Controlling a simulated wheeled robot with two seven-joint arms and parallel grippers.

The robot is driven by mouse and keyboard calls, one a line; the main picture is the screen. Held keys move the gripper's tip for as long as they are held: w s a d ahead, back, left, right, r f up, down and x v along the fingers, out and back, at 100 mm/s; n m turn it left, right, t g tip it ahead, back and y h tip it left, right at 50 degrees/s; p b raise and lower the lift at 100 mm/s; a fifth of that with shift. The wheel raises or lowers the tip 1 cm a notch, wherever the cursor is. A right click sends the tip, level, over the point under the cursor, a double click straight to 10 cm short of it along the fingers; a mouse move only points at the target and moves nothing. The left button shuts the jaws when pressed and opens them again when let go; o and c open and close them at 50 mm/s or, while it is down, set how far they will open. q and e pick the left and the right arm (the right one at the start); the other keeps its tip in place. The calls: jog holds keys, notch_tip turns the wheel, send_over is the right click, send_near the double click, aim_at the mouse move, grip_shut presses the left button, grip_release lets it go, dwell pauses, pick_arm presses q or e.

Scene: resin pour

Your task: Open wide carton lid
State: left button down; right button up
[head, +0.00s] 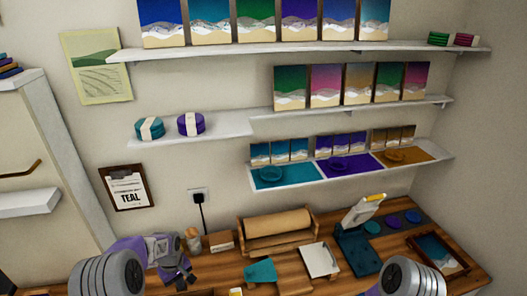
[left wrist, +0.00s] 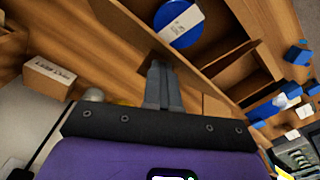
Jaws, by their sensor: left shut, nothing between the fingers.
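My left gripper (head: 186,274) is low at the left over the wooden bench in the head view. In the left wrist view its two fingers (left wrist: 163,86) are together with nothing between them. Beyond them are brown, box-like walls and panels (left wrist: 232,62); I cannot tell for sure which part is a wide carton or its lid. A blue round item with a white band (left wrist: 180,22) lies among these panels. A small brown carton with a printed label (left wrist: 48,78) stands apart from the fingers. My right gripper is not in view.
A brown paper roll (head: 278,222) stands at the back of the bench. A teal stand (head: 357,250), a white pad (head: 320,260) and a framed picture (head: 438,252) are to the right. Shelves (head: 345,174) with pictures hang above. Several blue items (left wrist: 285,100) show right in the wrist view.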

pick_arm(q)
jog(key=shift+w+a, duration=0.3)
jog(key=shift+w, duration=0.6)
jog(key=w+a+f+b, duration=0.1)
jog(key=w, duration=0.6)
jog(key=shift+a+f, duration=0.25)
jog(key=shift+a, duration=0.05)
dwell(0.4)
jog(key=shift+w, duration=0.1)
notch_tip(320, 180, up, 9)
jog(key=p, duration=0.5)
dwell(0.7)
